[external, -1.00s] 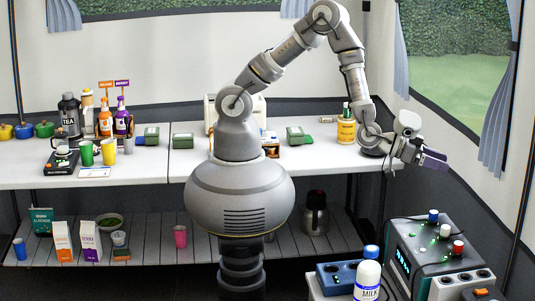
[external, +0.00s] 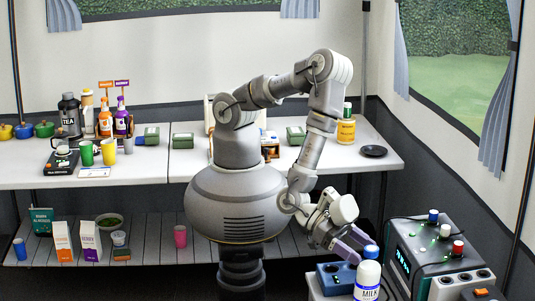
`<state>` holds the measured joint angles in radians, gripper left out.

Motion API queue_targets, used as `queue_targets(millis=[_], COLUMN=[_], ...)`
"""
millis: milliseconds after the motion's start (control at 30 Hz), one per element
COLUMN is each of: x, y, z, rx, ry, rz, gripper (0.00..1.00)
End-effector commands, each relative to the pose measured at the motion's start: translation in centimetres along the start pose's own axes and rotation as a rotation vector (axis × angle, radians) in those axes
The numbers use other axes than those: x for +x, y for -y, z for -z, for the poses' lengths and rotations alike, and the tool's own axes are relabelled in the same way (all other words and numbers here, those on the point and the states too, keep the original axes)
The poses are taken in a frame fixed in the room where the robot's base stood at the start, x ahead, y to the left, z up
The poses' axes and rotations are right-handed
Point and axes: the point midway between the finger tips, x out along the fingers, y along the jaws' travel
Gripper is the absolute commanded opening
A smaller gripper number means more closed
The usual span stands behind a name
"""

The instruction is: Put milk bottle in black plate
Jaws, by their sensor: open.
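The milk bottle (external: 367,277) is white with a blue cap and a "MILK" label. It stands upright at the lower right, at the front of the low surface with the blue power strip. The black plate (external: 373,151) lies flat and empty near the right end of the white table. My gripper (external: 362,248) is open, with its purple fingers at the height of the bottle's cap. The fingertips reach beside or behind the cap; I cannot tell whether they touch it.
A blue socket strip (external: 338,274) lies just left of the bottle. A grey box with knobs (external: 440,252) and cables stands to its right. A yellow jar (external: 346,129) stands left of the plate. The table around the plate is mostly clear.

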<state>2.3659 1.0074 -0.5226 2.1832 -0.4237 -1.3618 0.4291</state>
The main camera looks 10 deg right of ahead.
Motion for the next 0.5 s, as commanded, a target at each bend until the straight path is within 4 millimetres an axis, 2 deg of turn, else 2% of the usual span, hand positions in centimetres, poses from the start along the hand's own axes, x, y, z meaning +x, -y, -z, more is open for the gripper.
queue_targets(millis=[100, 200, 467, 500], x=[2.2, 3.4, 3.7, 3.7], y=[0.4, 0.4, 0.4, 0.4], z=[-0.1, 0.0, 0.2, 0.2], rx=[-0.001, -0.001, -0.001, -0.001], ry=[-0.003, -0.001, -0.001, -0.001], rz=[0.003, 0.002, 0.002, 0.002], gripper=[0.69, 0.69, 0.69, 0.62])
